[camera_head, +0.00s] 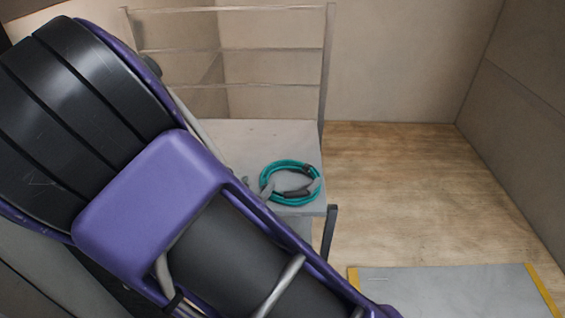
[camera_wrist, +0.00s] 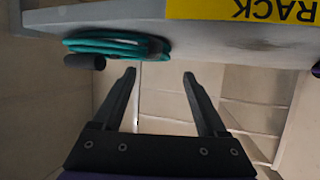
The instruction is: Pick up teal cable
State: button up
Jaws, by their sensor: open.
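The teal cable (camera_head: 266,178) lies coiled on a grey seat-like surface (camera_head: 240,140), near its front right corner in the head view. Dark and grey parts, perhaps connectors or a tie, show on the coil. In the wrist view the teal cable (camera_wrist: 100,45) is at upper left, seen edge-on against the grey surface, with a dark cylindrical piece beside it. My gripper (camera_wrist: 159,74) is open and empty, its fingers pointing towards the surface. The cable is just beyond and left of the fingertips, apart from them. The gripper is hidden in the head view.
A railed metal frame (camera_head: 328,75) rises behind the surface. A yellow label (camera_wrist: 240,10) reading "RACK" shows upside down in the wrist view. A grey mat with yellow edges (camera_head: 450,292) lies on the wooden floor at right. My purple arm covers the left side.

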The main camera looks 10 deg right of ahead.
aim_at(266, 175)
jog(key=b+x, duration=0.2)
jog(key=x, duration=0.6)
jog(key=shift+w+d, duration=0.15)
jog(key=shift+d, duration=0.05)
grip_shut()
